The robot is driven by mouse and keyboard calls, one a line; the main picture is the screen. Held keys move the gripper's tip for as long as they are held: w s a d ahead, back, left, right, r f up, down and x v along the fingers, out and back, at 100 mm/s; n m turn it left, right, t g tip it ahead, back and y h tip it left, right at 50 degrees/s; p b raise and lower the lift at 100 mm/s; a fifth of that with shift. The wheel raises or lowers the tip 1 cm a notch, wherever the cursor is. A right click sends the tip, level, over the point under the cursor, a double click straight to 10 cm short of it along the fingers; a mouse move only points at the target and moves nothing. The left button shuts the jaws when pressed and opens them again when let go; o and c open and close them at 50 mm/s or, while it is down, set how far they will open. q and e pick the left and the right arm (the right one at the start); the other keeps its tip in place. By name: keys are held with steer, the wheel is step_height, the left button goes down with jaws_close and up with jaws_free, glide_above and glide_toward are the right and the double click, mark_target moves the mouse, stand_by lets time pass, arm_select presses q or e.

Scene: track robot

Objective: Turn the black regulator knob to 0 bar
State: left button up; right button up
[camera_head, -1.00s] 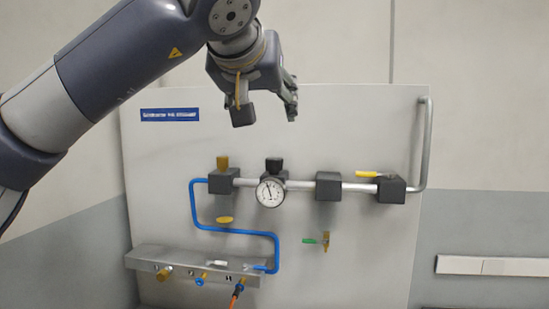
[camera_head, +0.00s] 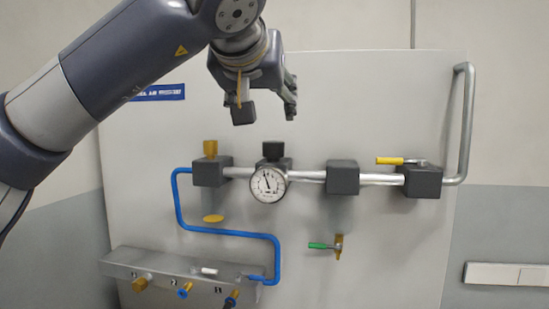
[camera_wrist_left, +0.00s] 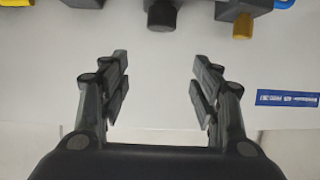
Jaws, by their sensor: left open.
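The black regulator knob (camera_head: 273,149) sits on top of the regulator block, just above the round white gauge (camera_head: 268,185). The gauge has a dark needle pointing up and slightly left; its figures are too small to read. My left gripper (camera_head: 289,108) is above the knob, pointing down and apart from it. In the left wrist view my left gripper (camera_wrist_left: 158,62) is open with nothing between its fingers. The knob (camera_wrist_left: 162,15) shows there at the top edge, beyond and between the fingertips. My right gripper is in neither view.
A pipe (camera_head: 310,176) crosses the grey panel (camera_head: 380,110), with dark blocks on it. A brass-coloured knob (camera_head: 210,148) stands left of the regulator and a yellow lever (camera_head: 390,160) to the right. A blue hose (camera_head: 230,233) and metal manifold (camera_head: 185,268) lie below.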

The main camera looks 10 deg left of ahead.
mark_target(273, 142)
arm_select(q)
steer(key=w+f, duration=0.2)
steer(key=w, duration=0.1)
steer(key=w+f, duration=0.5)
steer(key=w, duration=0.1)
steer(key=shift+w+a+f, duration=0.25)
steer(key=shift+a, duration=0.1)
steer(key=shift+w+f, duration=0.2)
steer(key=shift+w, duration=0.15)
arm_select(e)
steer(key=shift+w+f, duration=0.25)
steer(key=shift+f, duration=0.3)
arm_select(q)
steer(key=c, duration=1.1)
